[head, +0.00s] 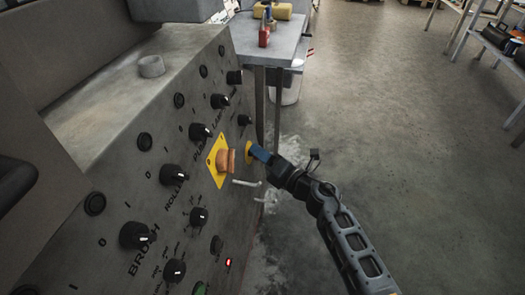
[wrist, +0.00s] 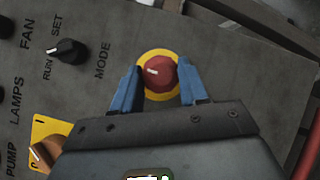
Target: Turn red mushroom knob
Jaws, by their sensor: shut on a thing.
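The red mushroom knob (wrist: 160,73) sits on a round yellow plate (wrist: 146,57) on the grey control panel, with a small white mark on its face. My gripper (wrist: 158,84) has its two blue fingers on either side of the knob and is shut on it. In the head view my gripper (head: 257,152) reaches the panel's right edge from the right. There the yellow plate (head: 248,151) shows beside the fingers, while the red knob itself is hidden.
The grey panel (head: 218,215) carries several black knobs, including the MODE knob (wrist: 68,50). An orange rotary switch (head: 226,160) on a yellow square plate is left of my gripper, with a pale handle (head: 246,183) below.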

